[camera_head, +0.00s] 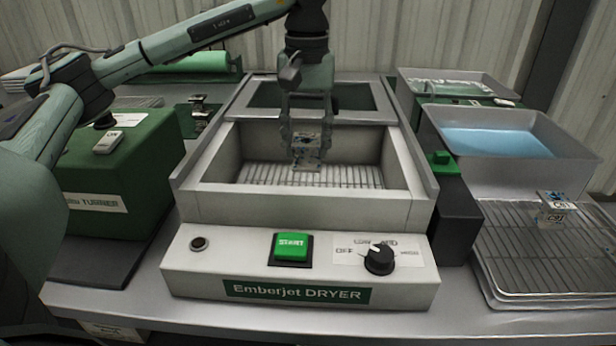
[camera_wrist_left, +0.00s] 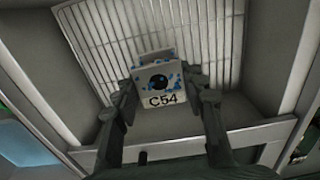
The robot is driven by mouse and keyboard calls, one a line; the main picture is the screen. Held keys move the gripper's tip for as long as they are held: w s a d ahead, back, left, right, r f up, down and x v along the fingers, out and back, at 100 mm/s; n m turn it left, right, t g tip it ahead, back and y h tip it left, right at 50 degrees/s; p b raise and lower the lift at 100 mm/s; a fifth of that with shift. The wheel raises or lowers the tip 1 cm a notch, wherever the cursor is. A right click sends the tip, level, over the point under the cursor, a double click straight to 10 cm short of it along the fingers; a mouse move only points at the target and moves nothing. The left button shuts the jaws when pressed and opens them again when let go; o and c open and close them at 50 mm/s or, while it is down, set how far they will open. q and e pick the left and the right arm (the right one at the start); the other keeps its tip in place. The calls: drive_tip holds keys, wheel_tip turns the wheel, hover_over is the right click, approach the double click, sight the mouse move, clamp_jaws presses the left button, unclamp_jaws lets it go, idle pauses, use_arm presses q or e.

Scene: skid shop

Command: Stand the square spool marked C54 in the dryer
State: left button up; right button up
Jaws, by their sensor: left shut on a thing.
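The square spool marked C54 (camera_wrist_left: 160,84) is white with blue specks and a dark centre hole. It is between the fingers of my left gripper (camera_wrist_left: 163,100), which is shut on it. In the head view the spool (camera_head: 306,152) is inside the open chamber of the dryer (camera_head: 300,206), over its wire rack (camera_head: 345,176). I cannot tell whether the spool touches the rack. The left gripper (camera_head: 306,140) reaches down into the chamber from above and partly hides the spool. My right gripper is not in view.
The dryer front has a green START button (camera_head: 291,247) and a black knob (camera_head: 379,259). A spool marked C91 (camera_head: 553,212) stands on a wire rack tray (camera_head: 535,262) at right. A tray of blue liquid (camera_head: 495,143) is behind it. A green box (camera_head: 120,170) stands left.

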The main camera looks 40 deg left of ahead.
sight(307, 170)
use_arm(q)
wheel_tip(307, 170, down, 6)
drive_tip(key=shift+r, duration=0.1)
drive_tip(key=shift+f, duration=0.2)
idle(0.3)
drive_tip(key=o, duration=1.3)
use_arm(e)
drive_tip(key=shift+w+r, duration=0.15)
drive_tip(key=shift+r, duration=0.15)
use_arm(q)
drive_tip(key=shift+r, duration=0.1)
